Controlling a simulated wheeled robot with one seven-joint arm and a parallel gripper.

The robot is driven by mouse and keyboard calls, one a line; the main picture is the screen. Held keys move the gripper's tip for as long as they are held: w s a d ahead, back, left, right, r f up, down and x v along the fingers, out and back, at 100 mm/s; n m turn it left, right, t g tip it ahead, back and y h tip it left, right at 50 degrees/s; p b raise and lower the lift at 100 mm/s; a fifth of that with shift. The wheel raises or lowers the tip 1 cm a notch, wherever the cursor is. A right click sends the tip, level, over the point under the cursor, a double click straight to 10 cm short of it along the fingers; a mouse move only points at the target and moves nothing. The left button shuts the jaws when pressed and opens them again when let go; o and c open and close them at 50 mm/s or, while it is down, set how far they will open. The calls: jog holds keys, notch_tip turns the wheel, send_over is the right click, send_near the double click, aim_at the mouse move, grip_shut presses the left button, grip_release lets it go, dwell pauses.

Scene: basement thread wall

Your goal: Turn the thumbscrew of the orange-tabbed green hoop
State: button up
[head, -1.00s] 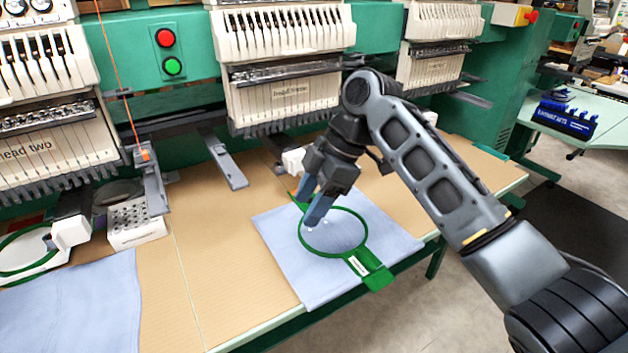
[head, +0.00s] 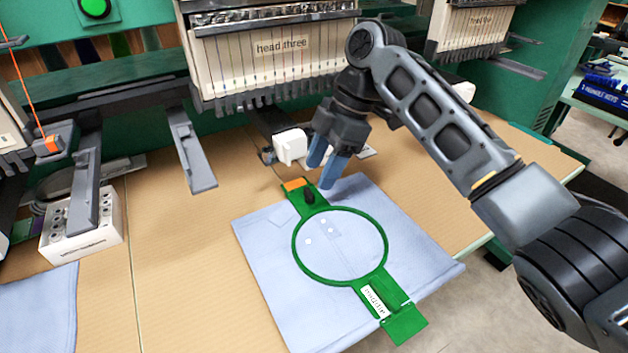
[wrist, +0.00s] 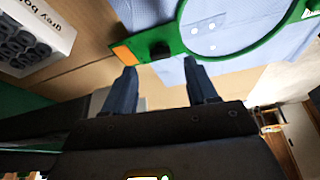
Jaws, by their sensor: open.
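The green hoop (head: 297,245) lies on a light blue cloth (head: 265,255) on the table. Its orange tab (head: 294,184) is at the far end, beside a black thumbscrew (head: 308,196). A green bracket with a white label is at the near end. My gripper (head: 329,172) is open and empty, just behind and to the right of the thumbscrew, apart from it. In the wrist view, my gripper (wrist: 163,83) has its fingers spread. The orange tab (wrist: 123,54) and the dark thumbscrew (wrist: 159,51) show beyond the fingertips.
A white block (head: 291,146) on the machine arm stands behind the hoop, near my gripper. Machine head three (head: 270,50) hangs above. Bare tabletop (head: 185,270) lies left of the cloth.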

aim_at(310, 191)
jog(key=x, duration=0.4)
jog(key=shift+s+a+f, duration=0.1)
jog(key=shift+f, duration=0.3)
jog(key=shift+r, duration=0.1)
jog(key=shift+r, duration=0.1)
jog(key=c, duration=1.1)
